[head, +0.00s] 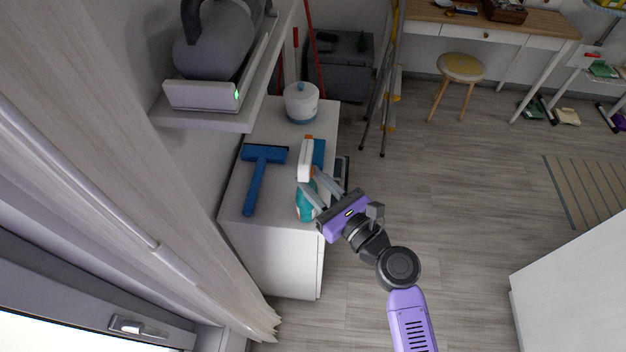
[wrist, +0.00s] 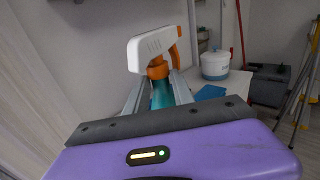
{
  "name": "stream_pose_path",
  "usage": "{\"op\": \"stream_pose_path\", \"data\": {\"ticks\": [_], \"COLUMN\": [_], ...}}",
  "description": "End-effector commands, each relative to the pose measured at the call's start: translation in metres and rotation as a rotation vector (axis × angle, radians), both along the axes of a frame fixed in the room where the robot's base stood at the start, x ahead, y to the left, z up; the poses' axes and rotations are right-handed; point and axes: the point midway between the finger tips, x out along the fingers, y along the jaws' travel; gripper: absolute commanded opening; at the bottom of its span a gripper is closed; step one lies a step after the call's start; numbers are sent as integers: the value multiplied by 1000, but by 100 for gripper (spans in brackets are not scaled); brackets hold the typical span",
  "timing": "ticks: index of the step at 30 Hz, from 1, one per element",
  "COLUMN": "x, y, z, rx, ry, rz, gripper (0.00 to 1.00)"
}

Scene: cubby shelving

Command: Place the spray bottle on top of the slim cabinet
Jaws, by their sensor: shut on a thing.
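The spray bottle (head: 305,203) has a teal body and a white and orange trigger head. My gripper (head: 316,190) is shut on it, with a finger on either side below the head. In the wrist view the bottle (wrist: 155,50) stands upright between the fingers (wrist: 158,92). The white slim cabinet (head: 268,258) stands against the left wall. In the head view the bottle is over the right front part of its top. I cannot tell whether the bottle's base touches the top.
A blue squeegee (head: 263,171) lies on the cabinet top at left. A blue item (head: 319,153) is behind the bottle. A wall shelf (head: 205,119) overhangs the cabinet's back left. Open floor lies right.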

Motion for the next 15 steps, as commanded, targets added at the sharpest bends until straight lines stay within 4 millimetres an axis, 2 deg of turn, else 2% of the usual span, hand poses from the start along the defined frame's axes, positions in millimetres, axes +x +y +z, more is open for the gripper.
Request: {"op": "stream_pose_path", "data": {"ticks": [2, 3, 6, 15], "x": [1, 0, 0, 0], "y": [0, 0, 0, 0], "z": [-2, -3, -2, -1], "rx": [2, 0, 0, 0], "ry": [-2, 0, 0, 0], "rz": [0, 0, 0, 0], "gripper": [0, 35, 51, 51]}}
